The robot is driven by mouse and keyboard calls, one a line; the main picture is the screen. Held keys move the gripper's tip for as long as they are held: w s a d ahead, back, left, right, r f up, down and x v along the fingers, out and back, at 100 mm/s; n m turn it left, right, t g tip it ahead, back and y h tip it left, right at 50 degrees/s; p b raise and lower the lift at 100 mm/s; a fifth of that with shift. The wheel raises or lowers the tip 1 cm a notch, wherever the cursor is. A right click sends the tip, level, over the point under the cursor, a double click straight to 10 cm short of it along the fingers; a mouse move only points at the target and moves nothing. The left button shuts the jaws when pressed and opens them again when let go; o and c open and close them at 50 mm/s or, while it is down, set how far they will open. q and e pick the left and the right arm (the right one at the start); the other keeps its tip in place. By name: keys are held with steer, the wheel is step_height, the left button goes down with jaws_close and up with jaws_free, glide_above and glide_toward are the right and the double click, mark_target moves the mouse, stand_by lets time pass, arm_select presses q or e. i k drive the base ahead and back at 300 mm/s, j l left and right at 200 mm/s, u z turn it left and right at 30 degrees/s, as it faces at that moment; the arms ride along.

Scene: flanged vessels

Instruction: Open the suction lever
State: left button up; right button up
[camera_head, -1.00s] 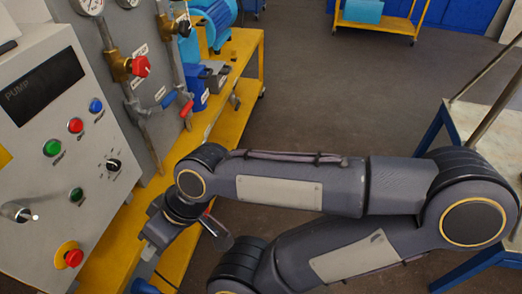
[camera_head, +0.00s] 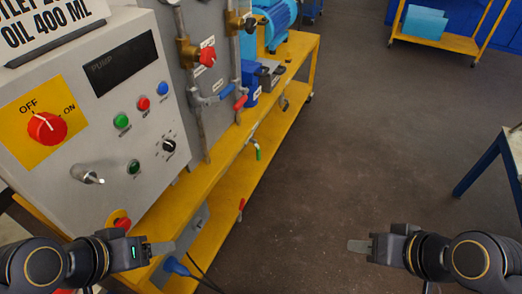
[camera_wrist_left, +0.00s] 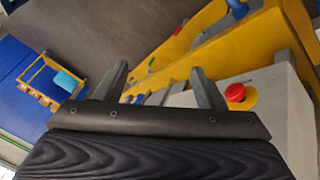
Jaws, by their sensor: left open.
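My left gripper (camera_head: 168,248) is at the lower left, in front of the control panel, apart from the levers. In the left wrist view its two fingers (camera_wrist_left: 160,75) stand apart with nothing between them. My right gripper (camera_head: 352,246) is over the floor at lower right, seen edge-on, holding nothing visible.
The grey control panel (camera_head: 60,170) carries a red OFF/ON knob (camera_head: 47,128), buttons and a red emergency stop (camera_head: 120,222); a red stop button (camera_wrist_left: 235,93) shows in the left wrist view. A yellow frame (camera_head: 275,105) runs alongside. The floor (camera_head: 340,150) is clear.

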mark_target(259, 151)
steer(key=i+l+u, duration=0.15)
steer(key=i+l, duration=0.35)
steer(key=i+l+u, duration=0.1)
steer(key=i+l, duration=0.35)
steer(key=l, duration=0.15)
steer(key=i+l+u, duration=0.15)
steer(key=i+l, duration=0.3)
steer(key=l, duration=0.2)
steer(key=i+j, duration=0.2)
steer(key=i, duration=0.15)
